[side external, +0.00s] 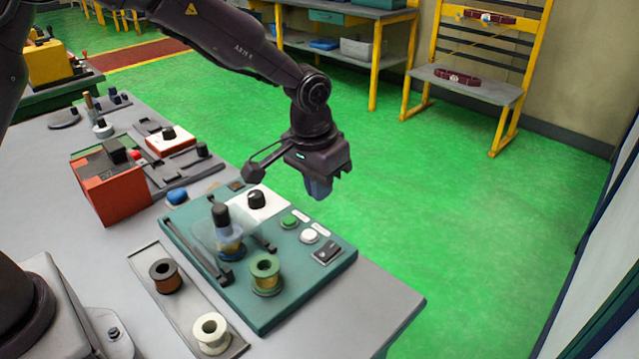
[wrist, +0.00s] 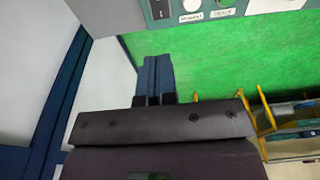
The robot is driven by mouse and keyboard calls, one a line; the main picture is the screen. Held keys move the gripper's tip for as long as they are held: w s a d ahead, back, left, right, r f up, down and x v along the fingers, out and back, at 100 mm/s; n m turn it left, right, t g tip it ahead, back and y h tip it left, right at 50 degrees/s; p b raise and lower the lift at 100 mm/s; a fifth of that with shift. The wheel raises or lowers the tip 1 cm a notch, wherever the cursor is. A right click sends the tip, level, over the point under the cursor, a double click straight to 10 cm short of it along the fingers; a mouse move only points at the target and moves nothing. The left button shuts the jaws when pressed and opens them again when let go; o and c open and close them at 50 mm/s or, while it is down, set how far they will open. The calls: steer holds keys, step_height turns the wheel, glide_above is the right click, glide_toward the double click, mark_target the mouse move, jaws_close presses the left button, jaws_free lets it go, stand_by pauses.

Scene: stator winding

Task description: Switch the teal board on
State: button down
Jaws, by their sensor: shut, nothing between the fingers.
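The teal board (side external: 285,299) lies flat on the grey bench. Near its right corner is a black rocker switch (side external: 326,252), beside a white button (side external: 309,236) and a green button (side external: 288,221). In the wrist view the board's edge shows at the top, with the switch (wrist: 160,8), the white button (wrist: 191,5) and part of the green button (wrist: 224,2). The switch position is too small to tell. My gripper (side external: 319,193) is shut and empty, raised in the air near the board's far edge, apart from the switch. Its blue fingers (wrist: 156,77) are together in the wrist view.
The board carries a black knob (side external: 257,199) on a white panel, a clear-shielded winding post (side external: 221,216) and a green spool (side external: 265,271). A tray (side external: 198,305) with brown and white spools lies in front. A red box (side external: 108,187) stands left. Open floor lies beyond.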

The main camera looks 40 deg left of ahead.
mark_target(333, 244)
stand_by(0.3)
steer(key=shift+w+r, duration=0.15)
steer(key=shift+w, duration=0.6)
steer(key=f, duration=0.4)
steer(key=w+f, duration=0.1)
steer(key=f, duration=0.4)
steer(key=w+f, duration=0.1)
steer(key=f, duration=0.4)
steer(key=shift+f, duration=0.25)
